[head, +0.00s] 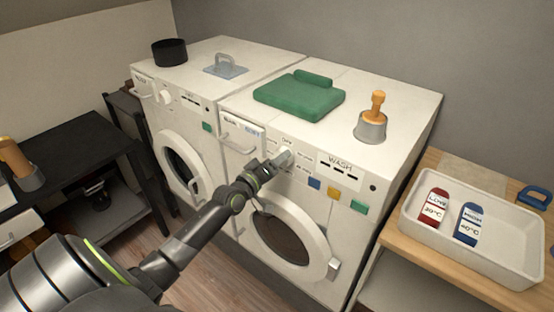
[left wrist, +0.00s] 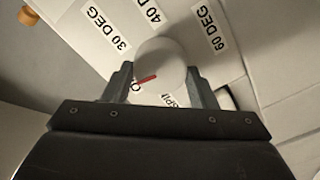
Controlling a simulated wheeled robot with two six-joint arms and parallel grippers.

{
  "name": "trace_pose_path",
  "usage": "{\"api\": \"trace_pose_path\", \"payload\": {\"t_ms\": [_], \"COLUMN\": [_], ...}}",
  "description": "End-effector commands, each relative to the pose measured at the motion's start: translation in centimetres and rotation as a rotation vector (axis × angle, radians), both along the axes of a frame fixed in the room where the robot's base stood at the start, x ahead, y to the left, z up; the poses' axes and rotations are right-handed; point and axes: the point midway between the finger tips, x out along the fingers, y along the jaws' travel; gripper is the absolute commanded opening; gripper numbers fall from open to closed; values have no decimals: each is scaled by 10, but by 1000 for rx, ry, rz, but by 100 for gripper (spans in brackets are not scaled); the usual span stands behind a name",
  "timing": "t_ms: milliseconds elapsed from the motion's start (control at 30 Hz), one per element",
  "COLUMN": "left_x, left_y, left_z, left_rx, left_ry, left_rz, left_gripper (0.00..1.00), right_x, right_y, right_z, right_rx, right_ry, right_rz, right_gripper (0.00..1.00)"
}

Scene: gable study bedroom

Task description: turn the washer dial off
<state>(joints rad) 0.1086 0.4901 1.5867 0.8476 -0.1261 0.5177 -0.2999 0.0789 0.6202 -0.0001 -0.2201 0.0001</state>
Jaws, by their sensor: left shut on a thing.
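The washer (head: 322,205) is the right of two white machines, marked WASH. Its dial (left wrist: 165,58) is a round white knob with a red mark (left wrist: 146,79). My left gripper (head: 280,161) is shut on the dial, one finger on each side in the left wrist view. The red mark slants to the lower left there, toward a partly hidden label. Labels for 30, 40 and 60 degrees lie around the knob's far side; the lower labels are partly covered by knob and fingers. My right gripper is not in view.
A white tray (head: 416,232) with red and blue tags stands at right. A dark table (head: 62,150) is at left.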

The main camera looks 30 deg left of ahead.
Motion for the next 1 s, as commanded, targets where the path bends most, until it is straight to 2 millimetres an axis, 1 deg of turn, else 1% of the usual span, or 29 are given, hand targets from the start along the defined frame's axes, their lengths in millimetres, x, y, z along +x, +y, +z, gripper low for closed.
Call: {"api": "trace_pose_path", "payload": {"t_ms": [200, 400, 933, 967, 1000], "left_x": [-1, -1, -1, -1, -1], "left_y": [0, 0, 0, 0, 0], "left_z": [-3, -3, -3, -3, -3], "left_rx": [-116, -173, -194, -194, -194], "left_ry": [15, 19, 21, 21, 21], "left_rz": [1, 1, 1, 1, 1], "left_gripper": [29, 29, 29, 56, 61], "right_x": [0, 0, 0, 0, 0], "right_y": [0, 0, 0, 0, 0], "right_z": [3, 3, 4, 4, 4], "right_rx": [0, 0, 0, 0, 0], "right_ry": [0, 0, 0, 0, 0], "right_rz": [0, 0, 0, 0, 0], "right_gripper": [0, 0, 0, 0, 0]}}
